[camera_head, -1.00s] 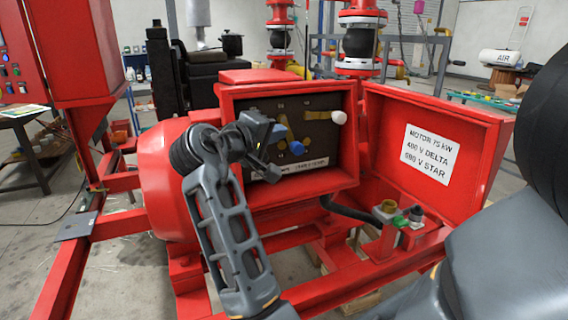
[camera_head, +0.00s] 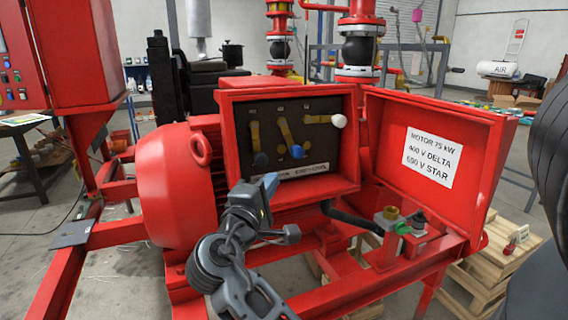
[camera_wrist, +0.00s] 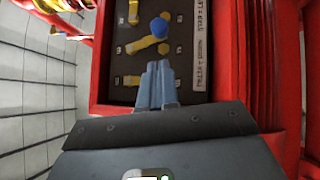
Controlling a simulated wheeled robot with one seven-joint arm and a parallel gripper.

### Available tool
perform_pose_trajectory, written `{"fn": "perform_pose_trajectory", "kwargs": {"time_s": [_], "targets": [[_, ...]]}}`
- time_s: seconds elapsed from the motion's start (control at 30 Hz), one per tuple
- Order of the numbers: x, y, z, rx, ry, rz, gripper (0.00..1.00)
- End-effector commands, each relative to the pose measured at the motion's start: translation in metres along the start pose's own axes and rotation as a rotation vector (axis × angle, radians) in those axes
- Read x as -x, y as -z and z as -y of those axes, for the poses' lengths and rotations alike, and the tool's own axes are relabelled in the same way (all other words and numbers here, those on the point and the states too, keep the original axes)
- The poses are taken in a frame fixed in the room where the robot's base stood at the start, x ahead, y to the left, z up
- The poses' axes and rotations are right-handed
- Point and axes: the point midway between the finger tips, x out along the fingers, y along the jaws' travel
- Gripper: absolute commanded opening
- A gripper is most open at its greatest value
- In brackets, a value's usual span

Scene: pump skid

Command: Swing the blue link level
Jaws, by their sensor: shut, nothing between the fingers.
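The blue link is a yellow bar (camera_head: 286,133) with a blue knob (camera_head: 296,151), in the middle of the dark panel inside the open red box. It hangs steeply, tilted, with the knob at its lower end. The blue knob also shows in the wrist view (camera_wrist: 161,27), above my fingertips. My gripper (camera_head: 271,184) is shut and empty, below and left of the knob, near the box's lower edge. In the wrist view its pale blue fingers (camera_wrist: 159,70) are together, apart from the knob.
A link with a white knob (camera_head: 339,121) lies nearly level to the right; one with a dark knob (camera_head: 261,159) hangs down to the left. The red box rim (camera_head: 227,140) surrounds the panel. The open door (camera_head: 432,150) stands out on the right. A printed label (camera_head: 290,171) runs below the links.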

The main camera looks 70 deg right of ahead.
Motion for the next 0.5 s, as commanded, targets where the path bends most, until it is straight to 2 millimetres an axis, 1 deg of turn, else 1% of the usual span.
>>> {"fn": "perform_pose_trajectory", "kwargs": {"time_s": [0.17,0.5], "targets": [[-0.013,-0.001,-0.001,0.000,0.000,0.004,0.00],[-0.071,-0.001,-0.002,0.000,0.001,0.004,0.00]]}}
